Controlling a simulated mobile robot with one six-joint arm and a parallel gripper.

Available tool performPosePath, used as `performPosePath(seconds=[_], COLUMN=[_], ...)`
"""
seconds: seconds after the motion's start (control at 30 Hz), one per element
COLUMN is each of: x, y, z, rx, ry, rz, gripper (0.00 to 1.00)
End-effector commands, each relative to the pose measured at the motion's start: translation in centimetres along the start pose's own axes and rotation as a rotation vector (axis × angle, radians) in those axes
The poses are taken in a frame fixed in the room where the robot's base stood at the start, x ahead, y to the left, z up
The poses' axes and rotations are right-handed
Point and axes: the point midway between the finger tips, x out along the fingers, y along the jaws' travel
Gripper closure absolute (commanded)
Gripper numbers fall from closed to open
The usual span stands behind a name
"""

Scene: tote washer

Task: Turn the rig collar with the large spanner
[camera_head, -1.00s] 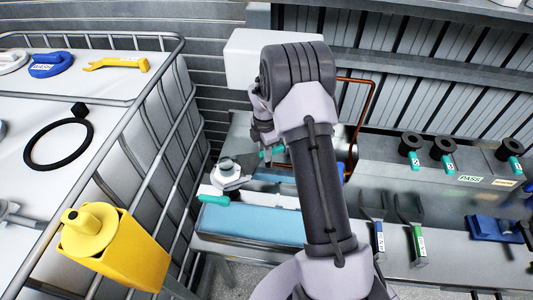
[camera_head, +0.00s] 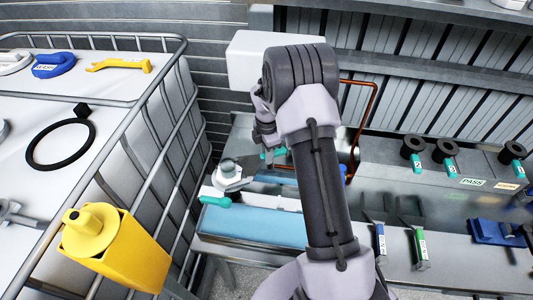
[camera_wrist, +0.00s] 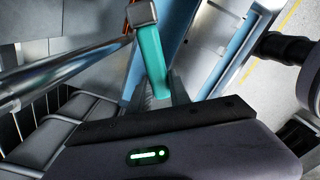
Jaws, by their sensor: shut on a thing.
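My gripper (camera_wrist: 170,98) is shut on a teal-handled tool with a grey metal end (camera_wrist: 152,58), seen pointing up and away in the wrist view. I take this for the large spanner; its full shape does not show. In the head view my gripper is mostly hidden behind my arm, and a teal piece (camera_head: 273,153) shows beside it. A pale fixture with a round grey knob (camera_head: 229,171) stands left of my gripper and looks like the rig. I cannot tell whether the tool touches it. Another teal handle (camera_head: 215,201) lies in front of it.
A blue-topped tray (camera_head: 255,226) lies below the rig. Black spools (camera_head: 413,146) line the right.

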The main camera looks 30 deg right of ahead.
Motion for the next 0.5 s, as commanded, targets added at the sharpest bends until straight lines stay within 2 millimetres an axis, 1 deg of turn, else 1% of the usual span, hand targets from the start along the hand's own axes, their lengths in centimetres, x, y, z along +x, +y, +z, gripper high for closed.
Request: performPosePath(seconds=[0.17, 0.5], x=[-1.2, -4.5], y=[0.1, 0.0], z=[0.0, 0.0], rx=[0.000, -0.001], ry=[0.000, 0.000], rz=[0.002, 0.001], gripper=[1.00, 1.00])
